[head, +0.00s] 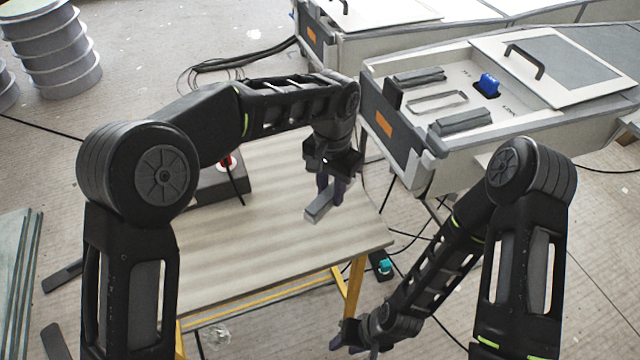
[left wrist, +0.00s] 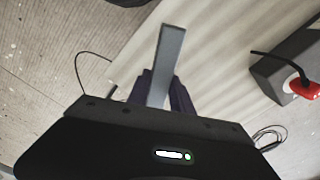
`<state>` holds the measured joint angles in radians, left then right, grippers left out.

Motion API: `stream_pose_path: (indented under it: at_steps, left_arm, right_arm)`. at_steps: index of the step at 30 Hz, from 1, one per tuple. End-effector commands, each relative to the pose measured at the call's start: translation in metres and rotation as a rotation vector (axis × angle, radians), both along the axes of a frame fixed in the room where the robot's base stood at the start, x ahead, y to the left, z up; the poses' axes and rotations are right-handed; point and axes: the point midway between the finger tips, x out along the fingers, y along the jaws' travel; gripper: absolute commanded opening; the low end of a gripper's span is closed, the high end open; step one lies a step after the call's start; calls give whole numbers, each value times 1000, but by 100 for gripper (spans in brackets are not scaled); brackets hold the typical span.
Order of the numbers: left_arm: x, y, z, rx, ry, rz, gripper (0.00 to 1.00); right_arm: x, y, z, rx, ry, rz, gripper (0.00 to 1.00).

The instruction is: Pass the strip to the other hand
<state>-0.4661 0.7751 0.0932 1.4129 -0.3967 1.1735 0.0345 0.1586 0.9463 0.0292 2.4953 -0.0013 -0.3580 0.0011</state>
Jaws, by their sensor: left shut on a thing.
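The strip (head: 320,207) is a short grey bar. My left gripper (head: 331,186) is shut on it and holds it over the right part of the table. In the left wrist view the strip (left wrist: 168,58) sticks out beyond the two dark fingers (left wrist: 162,92) of my left gripper. The part between the fingers is partly hidden. My right gripper (head: 354,347) is low at the bottom of the head view, below the table's front edge and well apart from the strip. Its fingers look spread, with nothing seen between them.
The wooden table (head: 270,255) has yellow legs and much bare top. A dark box with a red part (head: 228,162) stands on it, also visible in the left wrist view (left wrist: 305,88). A grey mould case (head: 420,180) with a blue part (head: 488,84) stands at the right. Cables cross the floor.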

Motion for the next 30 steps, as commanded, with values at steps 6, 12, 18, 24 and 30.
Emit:
stream_pose_path:
  at_steps: [6,12,18,24,30]
  left_arm:
    - [0,0,1,-1,-1,0,0]
    - [1,11,8,0,-2,68,0]
    - [1,40,30,-2,-3,272,0]
    - [0,66,48,-2,-2,460,0]
    - [0,71,51,0,0,504,0]
  right_arm:
    - [0,0,0,0,0,0,36]
    - [0,0,0,0,0,0,36]
    - [0,0,0,0,0,0,36]
    - [0,0,0,0,0,0,36]
    - [0,0,0,0,0,0,36]
